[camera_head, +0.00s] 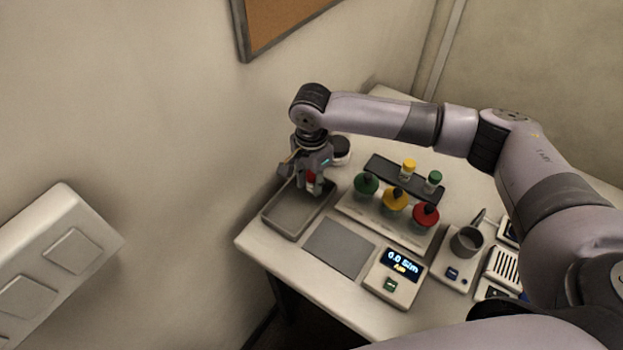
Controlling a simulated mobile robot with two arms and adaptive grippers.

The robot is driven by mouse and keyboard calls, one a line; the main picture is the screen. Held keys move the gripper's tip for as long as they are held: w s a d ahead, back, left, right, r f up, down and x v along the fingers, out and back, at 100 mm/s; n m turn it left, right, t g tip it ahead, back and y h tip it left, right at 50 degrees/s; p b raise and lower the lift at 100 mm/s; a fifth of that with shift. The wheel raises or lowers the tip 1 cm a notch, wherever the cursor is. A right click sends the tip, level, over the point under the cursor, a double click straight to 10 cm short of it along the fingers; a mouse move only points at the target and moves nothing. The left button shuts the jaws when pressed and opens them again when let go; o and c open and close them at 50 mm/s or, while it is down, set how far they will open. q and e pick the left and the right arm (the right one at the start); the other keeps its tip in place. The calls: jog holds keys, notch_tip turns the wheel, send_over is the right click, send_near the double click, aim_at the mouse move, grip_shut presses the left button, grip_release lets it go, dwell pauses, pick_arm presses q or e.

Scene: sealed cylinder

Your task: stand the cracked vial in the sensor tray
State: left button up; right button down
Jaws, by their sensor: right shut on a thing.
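My right gripper (314,186) points down at the left end of the table, over the back part of a grey shallow tray (279,228). It is shut on a small vial with a red cap (311,179). The gripper hides most of this vial, so I cannot see a crack or tell whether its lower end touches the tray floor. The grey tray looks otherwise empty; I take it as the sensor tray. My left gripper is not in view.
A dark rack (388,173) holds a yellow-capped vial (408,169) and a green-capped vial (433,181). In front stand green, yellow and red flasks (395,203). A dark-lidded jar (341,149) stands behind the gripper.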

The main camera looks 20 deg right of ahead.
jog(key=shift+f, duration=0.2)
jog(key=c, duration=1.8)
grip_release()
jog(key=shift+f, duration=0.1)
jog(key=o, duration=0.5)
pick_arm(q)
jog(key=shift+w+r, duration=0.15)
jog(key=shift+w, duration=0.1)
pick_arm(e)
jog(key=shift+r, duration=0.2)
pick_arm(q)
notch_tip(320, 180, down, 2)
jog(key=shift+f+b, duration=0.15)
jog(key=shift+b, duration=0.95)
pick_arm(e)
notch_tip(320, 180, up, 12)
jog(key=shift+f, duration=0.1)
